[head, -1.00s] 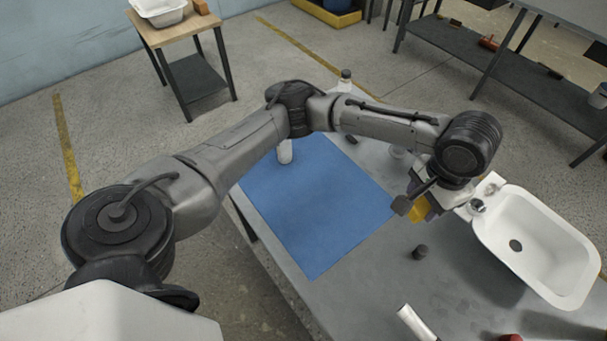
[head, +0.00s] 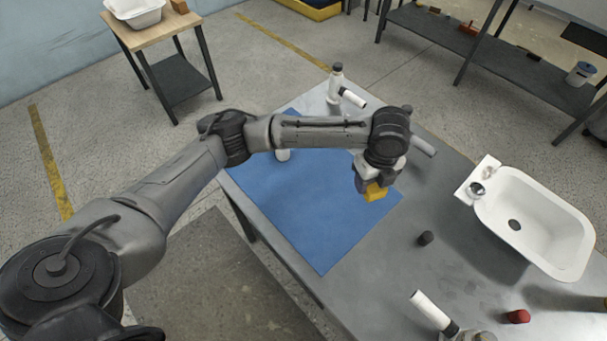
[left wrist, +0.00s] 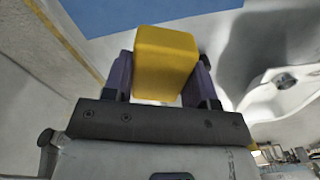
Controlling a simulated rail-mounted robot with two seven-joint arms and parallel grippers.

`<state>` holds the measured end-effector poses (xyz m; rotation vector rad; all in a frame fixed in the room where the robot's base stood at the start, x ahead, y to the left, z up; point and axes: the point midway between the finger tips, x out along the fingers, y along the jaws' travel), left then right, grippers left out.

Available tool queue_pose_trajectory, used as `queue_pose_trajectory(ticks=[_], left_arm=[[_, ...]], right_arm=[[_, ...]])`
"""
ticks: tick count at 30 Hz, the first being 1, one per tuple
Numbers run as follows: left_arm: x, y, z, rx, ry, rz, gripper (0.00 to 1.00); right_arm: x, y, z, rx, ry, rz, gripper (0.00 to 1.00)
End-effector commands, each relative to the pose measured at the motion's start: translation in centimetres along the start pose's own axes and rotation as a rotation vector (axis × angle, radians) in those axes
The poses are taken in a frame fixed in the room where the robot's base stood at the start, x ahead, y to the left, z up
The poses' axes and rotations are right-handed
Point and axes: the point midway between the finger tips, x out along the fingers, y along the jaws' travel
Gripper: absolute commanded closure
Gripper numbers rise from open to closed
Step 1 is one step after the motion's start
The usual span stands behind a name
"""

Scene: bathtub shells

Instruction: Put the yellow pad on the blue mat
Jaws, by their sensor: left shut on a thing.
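The yellow pad (head: 375,191) is a small block between the fingers of my left gripper (head: 368,186), which is shut on it. In the head view the pad shows over the right part of the blue mat (head: 310,210), near the mat's right edge. It looks held above the surface, though the height is hard to tell. In the left wrist view the pad (left wrist: 166,62) sits between both fingers, and part of the blue mat (left wrist: 135,12) shows beyond it. My arm hides part of the mat's far side. My right gripper is not in view.
A white bathtub shell (head: 535,225) stands on the grey table (head: 450,280) at right. A small dark cylinder (head: 426,238) stands right of the mat. A white bottle (head: 336,84) is at the far end, a white tube (head: 432,311) and red piece (head: 518,316) at the front.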

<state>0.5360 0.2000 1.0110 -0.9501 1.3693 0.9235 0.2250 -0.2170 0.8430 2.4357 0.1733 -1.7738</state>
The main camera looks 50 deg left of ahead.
Motion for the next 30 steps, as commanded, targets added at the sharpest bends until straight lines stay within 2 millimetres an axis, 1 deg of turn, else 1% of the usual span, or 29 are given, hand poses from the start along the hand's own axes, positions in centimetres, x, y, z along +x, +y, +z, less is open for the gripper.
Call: queue_pose_trajectory(ticks=[3,9,15,18,23,26,30], left_arm=[[1.5,-0.3,0.2,0.262,0.0,0.003,0.7],[3.6,-0.8,0.7,0.673,-0.004,0.007,0.7],[5.1,-1.0,1.0,0.971,-0.007,0.013,0.7],[5.6,-1.1,1.1,1.067,-0.008,0.014,0.7],[6.2,-1.0,1.4,1.15,-0.01,0.017,0.7],[7.1,-0.2,2.4,1.167,-0.01,0.02,0.7],[8.8,1.6,4.7,1.171,-0.009,0.022,0.7]], right_arm=[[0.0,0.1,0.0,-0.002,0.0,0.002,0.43],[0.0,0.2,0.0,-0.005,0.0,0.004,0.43],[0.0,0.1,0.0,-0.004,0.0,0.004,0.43],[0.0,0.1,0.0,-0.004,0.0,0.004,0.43],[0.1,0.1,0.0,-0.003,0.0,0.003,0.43],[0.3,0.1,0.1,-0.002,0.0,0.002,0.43],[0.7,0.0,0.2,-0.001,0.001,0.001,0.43]])
